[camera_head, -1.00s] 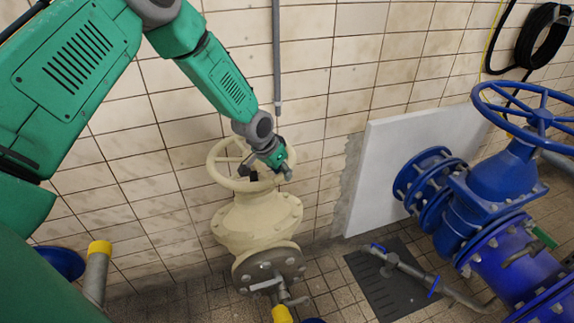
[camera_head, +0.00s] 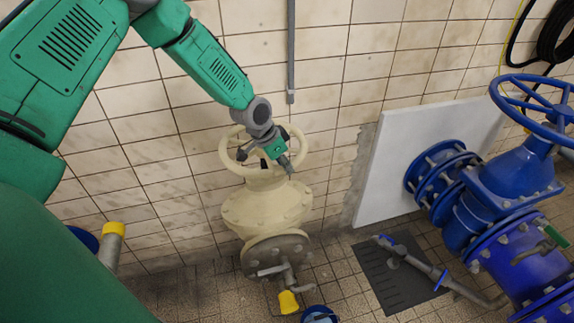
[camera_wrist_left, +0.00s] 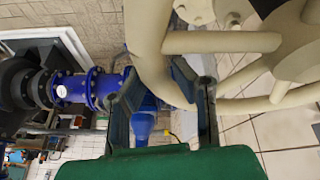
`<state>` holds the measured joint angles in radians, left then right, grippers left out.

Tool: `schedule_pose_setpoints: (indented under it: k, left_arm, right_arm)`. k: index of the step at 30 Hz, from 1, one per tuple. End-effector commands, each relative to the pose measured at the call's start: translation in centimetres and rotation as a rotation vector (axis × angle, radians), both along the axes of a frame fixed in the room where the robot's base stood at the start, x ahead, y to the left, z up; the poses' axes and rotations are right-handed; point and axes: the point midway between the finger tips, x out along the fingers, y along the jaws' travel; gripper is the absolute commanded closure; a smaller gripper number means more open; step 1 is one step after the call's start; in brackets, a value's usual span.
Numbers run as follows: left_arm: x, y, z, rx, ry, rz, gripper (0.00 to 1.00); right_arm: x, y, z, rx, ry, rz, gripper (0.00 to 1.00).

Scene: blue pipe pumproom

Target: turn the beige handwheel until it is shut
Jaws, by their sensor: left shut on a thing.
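The beige handwheel (camera_head: 228,150) sits on top of a beige valve body (camera_head: 268,207) against the tiled wall. My left arm reaches in from the upper left, and my left gripper (camera_head: 266,160) is at the wheel, covering part of its hub, spokes and near rim. In the left wrist view the beige rim (camera_wrist_left: 150,45) passes down between the two fingers of the gripper (camera_wrist_left: 168,85), which is shut on it. Spokes and the hub show at the upper right there. My right gripper is in neither view.
A blue valve with its own blue handwheel (camera_head: 540,100) and flanged pipes stands at the right. A white panel (camera_head: 395,165) leans on the wall. A grey pipe (camera_head: 291,50) runs down the wall above the wheel. A yellow-capped pipe (camera_head: 112,235) stands at the left.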

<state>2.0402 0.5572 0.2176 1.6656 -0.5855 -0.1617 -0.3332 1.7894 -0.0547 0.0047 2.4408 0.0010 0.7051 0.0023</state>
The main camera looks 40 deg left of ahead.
Motion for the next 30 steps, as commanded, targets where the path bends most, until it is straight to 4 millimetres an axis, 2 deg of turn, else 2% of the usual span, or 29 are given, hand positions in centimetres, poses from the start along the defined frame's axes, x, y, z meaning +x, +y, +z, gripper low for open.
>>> schedule_pose_setpoints:
  k: [1,2,3,12,16,30]
  left_arm:
    - [-0.2,0.2,0.0,0.003,0.005,0.001,1.00]
    - [-0.2,0.2,0.0,0.003,0.005,0.001,0.67]
    - [-0.2,0.2,-0.1,0.003,0.005,0.001,0.57]
    - [0.0,0.1,-0.1,0.002,0.005,0.002,0.57]
    - [-0.1,0.3,0.8,0.002,0.001,0.002,0.57]
    - [-3.0,2.5,8.9,-0.001,0.001,0.003,0.57]
  right_arm:
    - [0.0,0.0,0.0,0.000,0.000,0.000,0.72]
    - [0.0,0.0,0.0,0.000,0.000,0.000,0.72]
    - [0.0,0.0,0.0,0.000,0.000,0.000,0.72]
    - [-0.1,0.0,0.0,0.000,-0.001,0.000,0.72]
    - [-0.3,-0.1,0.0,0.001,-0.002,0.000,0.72]
    - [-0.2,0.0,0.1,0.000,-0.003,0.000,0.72]
